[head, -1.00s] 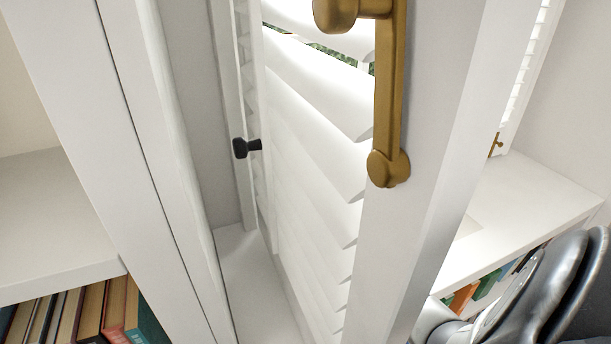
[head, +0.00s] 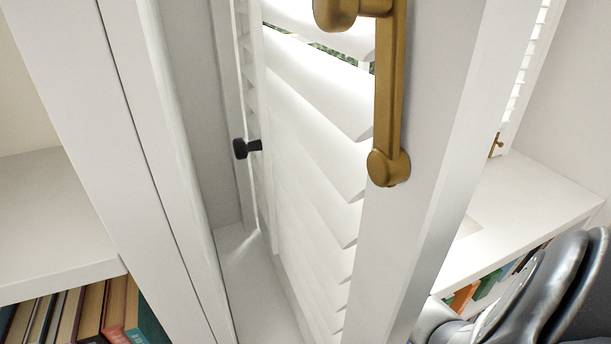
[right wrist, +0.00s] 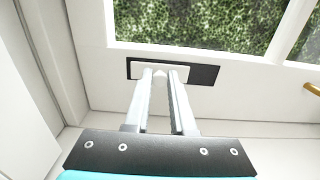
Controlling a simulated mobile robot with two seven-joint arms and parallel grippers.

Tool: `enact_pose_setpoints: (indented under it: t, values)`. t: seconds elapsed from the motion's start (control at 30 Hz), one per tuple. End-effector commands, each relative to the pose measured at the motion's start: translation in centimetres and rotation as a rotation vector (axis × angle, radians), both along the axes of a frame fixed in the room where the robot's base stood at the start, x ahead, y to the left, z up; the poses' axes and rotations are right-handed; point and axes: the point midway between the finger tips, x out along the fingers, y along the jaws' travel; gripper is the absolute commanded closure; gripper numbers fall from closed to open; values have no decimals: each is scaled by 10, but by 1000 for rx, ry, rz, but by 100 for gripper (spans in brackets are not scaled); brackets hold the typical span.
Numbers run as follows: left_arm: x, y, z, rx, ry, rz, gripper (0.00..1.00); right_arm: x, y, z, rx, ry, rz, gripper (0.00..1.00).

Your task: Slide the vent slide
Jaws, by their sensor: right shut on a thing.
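The vent slide shows in the right wrist view as a dark rectangular plate (right wrist: 205,74) with a pale strip and a small white knob (right wrist: 160,75), set in the white frame below a window. My right gripper (right wrist: 161,80) has its two fingers on either side of the knob and is shut on it. The fingers hide part of the plate and strip. In the head view the vent slide and the right fingertips are out of sight; part of my right arm fills the lower right corner. My left gripper is not in view.
In the head view a white louvred shutter (head: 315,130) stands in the middle, with a brass handle (head: 390,110) on its near edge and a black knob (head: 241,148) beyond. White shelves with books (head: 95,310) are at left. A white ledge (head: 510,200) lies at right.

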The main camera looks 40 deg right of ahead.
Motion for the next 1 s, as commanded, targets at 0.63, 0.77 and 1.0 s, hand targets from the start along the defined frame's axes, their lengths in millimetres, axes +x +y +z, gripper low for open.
enact_pose_setpoints:
  t: [0.63,0.77,1.0]
  values:
    - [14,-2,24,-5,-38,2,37,-14,-43,-1,0,2,-8,100]
    - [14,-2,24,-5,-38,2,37,-14,-43,-1,-1,3,-9,64]
    - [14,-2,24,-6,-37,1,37,-13,-41,0,-1,1,-5,46]
